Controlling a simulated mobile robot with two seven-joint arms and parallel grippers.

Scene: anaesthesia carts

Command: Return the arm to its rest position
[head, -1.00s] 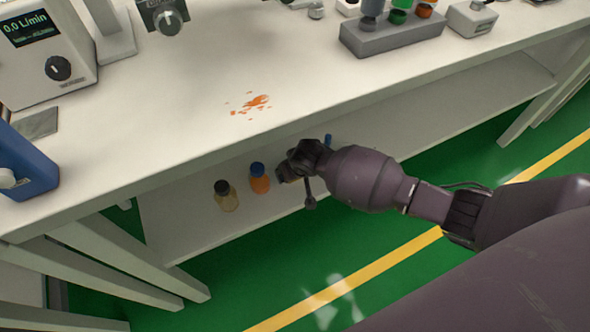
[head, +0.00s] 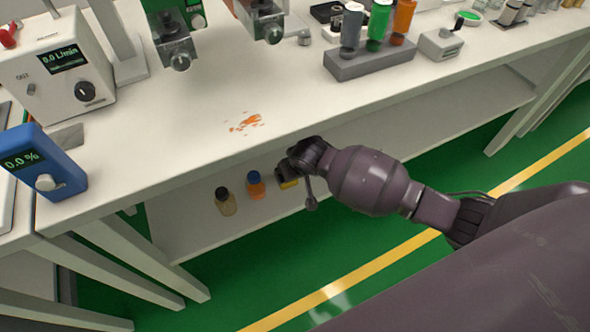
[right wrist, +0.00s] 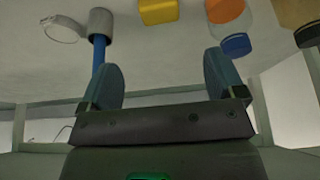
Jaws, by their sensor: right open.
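My right arm reaches in from the right in the head view, to the front of the lower shelf. My right gripper (right wrist: 163,72) shows two fingers spread apart in the right wrist view, with nothing between them. In the head view its fingers are mostly hidden by the wrist. A yellow object (right wrist: 159,11) lies beyond the fingers; a bit of yellow also shows beside the gripper in the head view (head: 289,184). My left gripper is not in view.
On the lower shelf stand an orange bottle with a blue cap (head: 256,187) and an amber bottle with a dark cap (head: 225,203). An orange spill (head: 246,122) marks the worktop (head: 190,140). Green floor (head: 225,290) lies open in front.

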